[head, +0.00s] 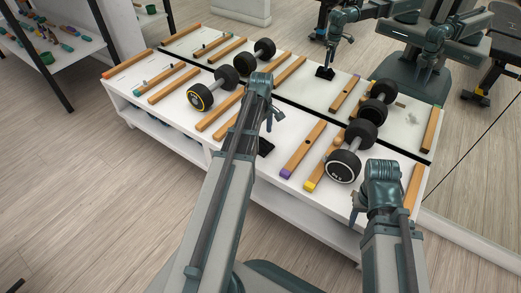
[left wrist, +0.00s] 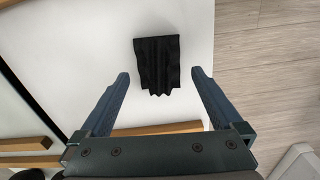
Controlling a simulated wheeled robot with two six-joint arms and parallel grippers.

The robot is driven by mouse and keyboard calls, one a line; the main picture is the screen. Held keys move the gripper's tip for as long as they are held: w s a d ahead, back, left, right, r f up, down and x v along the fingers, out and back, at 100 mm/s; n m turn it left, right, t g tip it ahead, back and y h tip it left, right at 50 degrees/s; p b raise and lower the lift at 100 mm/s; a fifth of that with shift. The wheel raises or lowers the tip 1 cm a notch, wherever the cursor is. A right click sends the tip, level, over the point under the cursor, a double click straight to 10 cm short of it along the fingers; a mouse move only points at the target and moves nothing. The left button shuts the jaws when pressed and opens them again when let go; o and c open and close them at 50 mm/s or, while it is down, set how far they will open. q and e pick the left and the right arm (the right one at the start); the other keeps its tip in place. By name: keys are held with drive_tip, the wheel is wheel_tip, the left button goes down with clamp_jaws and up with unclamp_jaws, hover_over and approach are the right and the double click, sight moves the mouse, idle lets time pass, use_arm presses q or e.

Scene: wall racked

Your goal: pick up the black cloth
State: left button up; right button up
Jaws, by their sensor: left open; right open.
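The black cloth (left wrist: 157,62) lies folded or crumpled on the white bench top, seen in the left wrist view just beyond and between my fingertips. In the head view the cloth (head: 266,147) shows as a small dark patch beside my left arm, which may hide part of it. My left gripper (left wrist: 159,76) is open and empty, with a finger on either side of the cloth's near end. In the head view the left gripper (head: 273,116) is partly hidden by its wrist. My right gripper (head: 356,209) is open near the bench's front right edge, away from the cloth.
A white bench (head: 174,137) carries wooden rails with coloured ends. One dumbbell (head: 213,88) lies to the left of the cloth, another (head: 350,155) to the right. A mirror behind reflects the bench and me. Shelves (head: 55,45) stand far left.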

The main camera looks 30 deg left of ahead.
sight(262, 141)
use_arm(q)
wheel_tip(262, 141, down, 5)
drive_tip(key=b, duration=0.5)
drive_tip(key=shift+w+f, duration=0.1)
drive_tip(key=shift+f, duration=0.1)
drive_tip(key=shift+r, duration=0.1)
drive_tip(key=c, duration=1.1)
drive_tip(key=shift+r, duration=0.15)
drive_tip(key=shift+r+p, duration=0.6)
drive_tip(key=shift+p, duration=0.1)
wheel_tip(262, 141, up, 3)
drive_tip(key=p, duration=0.3)
drive_tip(key=s+d, duration=0.2)
drive_tip(key=d, duration=0.3)
drive_tip(key=s+d, duration=0.1)
drive_tip(key=d, duration=0.4)
drive_tip(key=s+d, duration=0.2)
drive_tip(key=d, duration=0.3)
drive_tip(key=shift+s+r+p, duration=0.25)
drive_tip(key=shift+s+p, duration=0.05)
drive_tip(key=shift+s, duration=0.05)
